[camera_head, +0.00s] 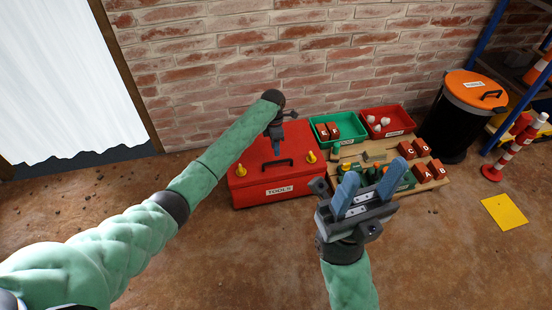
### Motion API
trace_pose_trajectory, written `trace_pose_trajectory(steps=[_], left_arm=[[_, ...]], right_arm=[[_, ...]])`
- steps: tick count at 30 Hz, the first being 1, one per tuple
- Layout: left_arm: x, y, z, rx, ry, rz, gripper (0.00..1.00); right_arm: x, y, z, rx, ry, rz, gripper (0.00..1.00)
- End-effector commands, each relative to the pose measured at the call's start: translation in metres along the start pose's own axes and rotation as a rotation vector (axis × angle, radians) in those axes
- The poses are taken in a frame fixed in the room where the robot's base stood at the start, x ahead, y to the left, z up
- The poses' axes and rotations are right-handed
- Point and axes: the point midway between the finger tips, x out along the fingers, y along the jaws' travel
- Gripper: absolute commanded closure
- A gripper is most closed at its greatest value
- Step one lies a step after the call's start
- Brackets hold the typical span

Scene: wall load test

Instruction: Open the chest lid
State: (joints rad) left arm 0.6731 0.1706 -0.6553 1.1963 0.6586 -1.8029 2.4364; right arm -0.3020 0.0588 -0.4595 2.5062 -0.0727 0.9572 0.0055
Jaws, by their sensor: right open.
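The red chest (280,190) stands on the floor against the brick wall, with a white label on its front. Its lid (255,155) looks closed, with a black handle (277,163) and two yellow latches, one at the left (241,170) and one at the right (311,157). My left gripper (278,150) points down over the lid, just behind the handle; whether it touches the lid is unclear. Its fingers are too small and overlapped to tell their opening. My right gripper (368,182) is open and empty, in front and to the right of the chest.
Right of the chest are a green bin (325,121), a red bin (402,129) and a low wooden board with lettered red blocks (421,147). A black barrel with orange lid (472,84), a striped post and a yellow floor patch (504,212) lie further right. The front floor is clear.

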Motion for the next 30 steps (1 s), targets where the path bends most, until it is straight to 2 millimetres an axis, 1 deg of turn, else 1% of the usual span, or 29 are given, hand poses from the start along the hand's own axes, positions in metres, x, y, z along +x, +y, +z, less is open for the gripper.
trace_pose_trajectory(steps=[1,9,13,20,21,23,24,26,30], left_arm=[[0.01,0.001,-0.001,0.0,0.002,-0.001,0.66],[0.048,0.001,-0.001,0.001,0.001,-0.001,0.66],[0.055,0.0,-0.001,0.0,0.001,0.0,0.66],[0.056,0.0,-0.001,0.001,0.001,0.0,0.66],[0.056,0.0,-0.001,0.001,0.0,0.0,0.7],[0.056,0.0,-0.001,0.001,0.0,0.0,0.82],[0.056,0.0,-0.001,0.001,0.0,0.0,0.9],[0.056,0.0,-0.001,0.001,0.0,0.0,1.0],[0.056,0.0,-0.001,0.001,0.0,0.0,1.0]], right_arm=[[-0.004,-0.001,0.0,0.005,0.002,0.002,0.48],[-0.009,-0.003,0.003,0.035,0.011,0.013,0.48],[-0.009,-0.004,0.004,0.044,0.012,0.017,0.48],[-0.009,-0.004,0.003,0.048,0.012,0.018,0.48],[-0.009,-0.004,0.003,0.048,0.013,0.018,0.48],[-0.009,-0.004,0.003,0.047,0.013,0.017,0.48],[-0.009,-0.004,0.003,0.047,0.013,0.017,0.48],[-0.009,-0.004,0.003,0.046,0.013,0.017,0.48],[-0.009,-0.004,0.003,0.044,0.013,0.017,0.48]])
